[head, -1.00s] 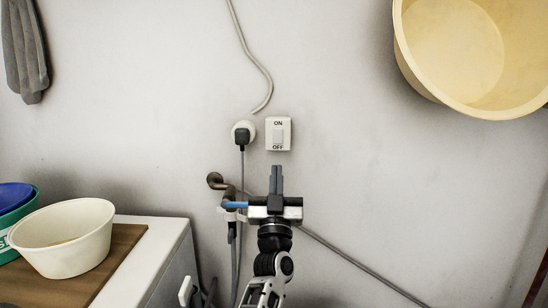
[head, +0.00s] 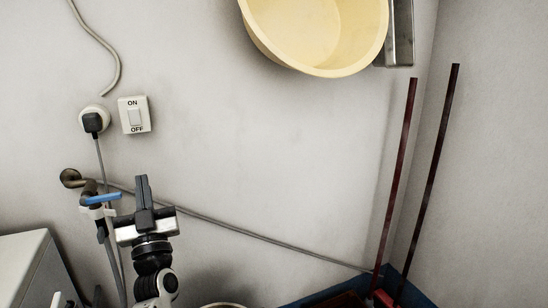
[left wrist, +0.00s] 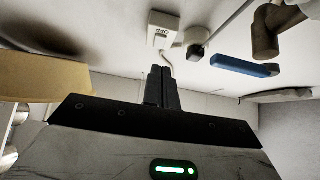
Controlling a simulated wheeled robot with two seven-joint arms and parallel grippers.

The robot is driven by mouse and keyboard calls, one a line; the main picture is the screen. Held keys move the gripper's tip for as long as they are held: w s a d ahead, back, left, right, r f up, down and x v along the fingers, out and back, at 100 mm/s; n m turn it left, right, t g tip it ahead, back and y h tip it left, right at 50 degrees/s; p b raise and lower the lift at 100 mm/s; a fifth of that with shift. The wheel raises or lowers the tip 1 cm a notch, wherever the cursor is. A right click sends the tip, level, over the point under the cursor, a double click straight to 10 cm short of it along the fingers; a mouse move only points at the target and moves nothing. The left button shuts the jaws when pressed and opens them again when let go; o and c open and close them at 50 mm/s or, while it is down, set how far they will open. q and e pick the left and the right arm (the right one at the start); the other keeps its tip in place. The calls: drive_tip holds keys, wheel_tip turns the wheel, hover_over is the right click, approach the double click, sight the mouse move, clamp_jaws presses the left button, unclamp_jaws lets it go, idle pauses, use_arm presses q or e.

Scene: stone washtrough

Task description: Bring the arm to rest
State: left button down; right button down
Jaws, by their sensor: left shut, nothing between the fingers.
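My left gripper (head: 142,190) is in the lower left of the head view, its fingers pointing up and closed together with nothing between them. It is in front of the wall, below the white ON/OFF switch (head: 134,115) and just right of the tap with a blue lever (head: 100,199). In the left wrist view the shut fingers (left wrist: 161,86) show at the middle, with the switch (left wrist: 163,30) beyond them and the blue lever (left wrist: 244,66) to the right. My right gripper is in neither view.
A cream basin (head: 318,40) is high on the wall. A plug (head: 95,121) with cable is left of the switch. A white cabinet (head: 25,262) stands at lower left. Two dark poles (head: 398,180) rise from a blue container (head: 415,295) at lower right.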

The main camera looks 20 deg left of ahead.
use_arm(q)
drive_tip(key=s+d+f+m+g+h+p, duration=0.2)
drive_tip(key=s+d+f+m+h, duration=0.3)
drive_tip(key=d+f+h, duration=0.45)
drive_tip(key=s+d+f+m+g+h+p, duration=0.25)
drive_tip(key=s+d+f+m+h, duration=0.2)
drive_tip(key=d+f+h, duration=0.55)
drive_tip(key=s+d+f+g, duration=0.2)
drive_tip(key=s+d, duration=0.1)
drive_tip(key=s, duration=0.2)
drive_tip(key=s+d+f+g+p, duration=0.1)
drive_tip(key=s+d+f+g, duration=0.1)
drive_tip(key=s+d+g, duration=0.1)
drive_tip(key=shift+s+d+f, duration=0.35)
drive_tip(key=shift+s+d, duration=0.1)
drive_tip(key=shift+s, duration=0.7)
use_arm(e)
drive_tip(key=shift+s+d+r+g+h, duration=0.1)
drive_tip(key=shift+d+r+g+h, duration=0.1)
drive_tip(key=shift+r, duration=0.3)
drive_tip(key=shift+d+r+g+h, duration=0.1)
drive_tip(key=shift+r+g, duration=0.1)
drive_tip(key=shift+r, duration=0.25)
